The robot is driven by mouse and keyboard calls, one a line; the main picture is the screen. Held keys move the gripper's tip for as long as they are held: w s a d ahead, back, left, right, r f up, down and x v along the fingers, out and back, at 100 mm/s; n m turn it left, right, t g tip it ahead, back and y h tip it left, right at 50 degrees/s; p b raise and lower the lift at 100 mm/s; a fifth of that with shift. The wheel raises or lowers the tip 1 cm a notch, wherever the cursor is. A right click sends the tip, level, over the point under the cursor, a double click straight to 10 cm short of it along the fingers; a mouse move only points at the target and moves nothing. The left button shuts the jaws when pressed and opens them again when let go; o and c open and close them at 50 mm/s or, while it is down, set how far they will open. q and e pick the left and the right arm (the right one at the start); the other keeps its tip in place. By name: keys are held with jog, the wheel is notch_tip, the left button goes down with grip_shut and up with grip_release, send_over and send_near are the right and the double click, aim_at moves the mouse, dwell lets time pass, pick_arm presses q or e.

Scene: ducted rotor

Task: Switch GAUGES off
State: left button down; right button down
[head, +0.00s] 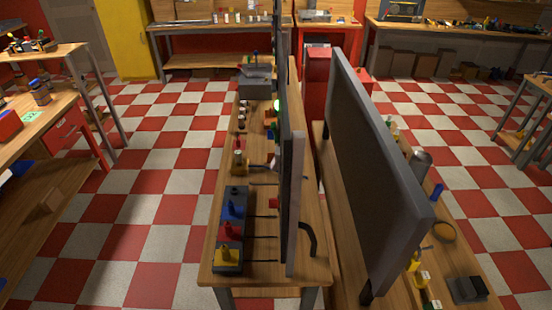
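A dark switch box (231,195) lies near the front end of the narrow wooden bench. It carries a row of coloured parts: a dark one at the far end, then a blue one (233,210), a red one (230,229) and a yellow one (227,254) nearest. Thin dark rods or leads run from it toward the upright panel on its right. No GAUGES label can be read, and I cannot tell which part is GAUGES or how any switch is set. Neither of my grippers shows in the head view.
A thin upright panel (292,200) stands along the bench (270,268). A second, larger dark panel (372,165) stands on the right bench and hides part of it. A grey device (255,82) sits at the bench's far end. Checkered floor (150,215) is clear to the left.

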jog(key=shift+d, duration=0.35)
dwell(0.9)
